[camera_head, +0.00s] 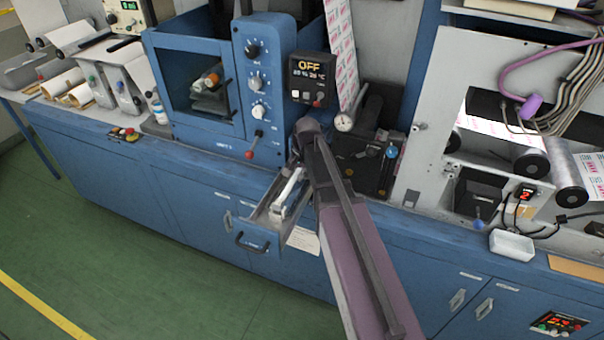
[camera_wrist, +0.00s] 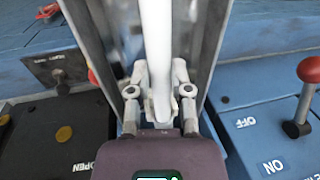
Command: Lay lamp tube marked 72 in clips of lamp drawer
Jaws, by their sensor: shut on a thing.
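The lamp drawer (camera_head: 262,226) is pulled out of the blue cabinet front in the head view. A white lamp tube (camera_head: 291,186) shows in or just above it, partly hidden by my arm. In the wrist view the white tube (camera_wrist: 156,40) runs lengthwise between the drawer's metal side walls (camera_wrist: 213,45). My gripper (camera_wrist: 160,100) is shut on this tube, with a finger on each side. I cannot read a number on it. The clips are not clear, and I cannot tell whether the tube touches them.
A red-knobbed lever (camera_wrist: 308,70) stands right of the drawer in the wrist view, beside OFF and ON labels. A dark block marked OPEN (camera_wrist: 75,145) is on the left. Above the drawer is a panel reading OFF (camera_head: 309,75). The green floor in front is clear.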

